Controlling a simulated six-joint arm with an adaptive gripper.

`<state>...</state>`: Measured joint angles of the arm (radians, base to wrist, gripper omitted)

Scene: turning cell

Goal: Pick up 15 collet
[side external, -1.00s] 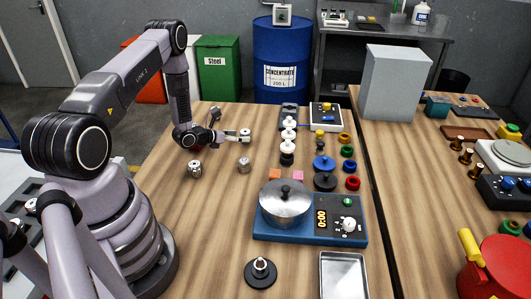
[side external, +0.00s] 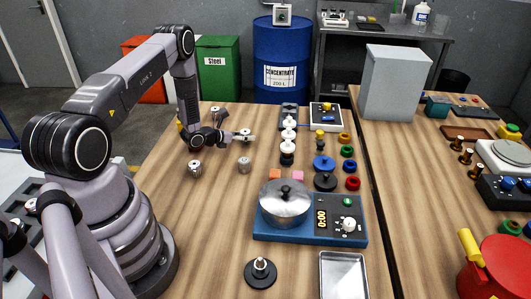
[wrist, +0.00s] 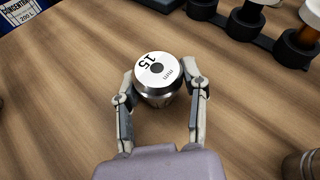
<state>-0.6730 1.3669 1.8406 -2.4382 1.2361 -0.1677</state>
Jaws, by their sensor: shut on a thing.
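The 15 collet (wrist: 155,73) is a silver metal piece with a white top marked "15" and "mm". It stands between the two fingers of my gripper (wrist: 157,80) in the wrist view, with a finger against each side. In the side external view my gripper (side external: 236,138) reaches level to the right, low over the wooden table, and the collet (side external: 246,132) shows small at its fingertips. From these views I cannot tell whether it touches the table.
Silver collets stand nearby: one at front left (side external: 195,168), one in front of my gripper (side external: 244,165), another behind it (side external: 214,111). A row of black holders with white tops (side external: 288,140) is to the right. Bare wood lies between.

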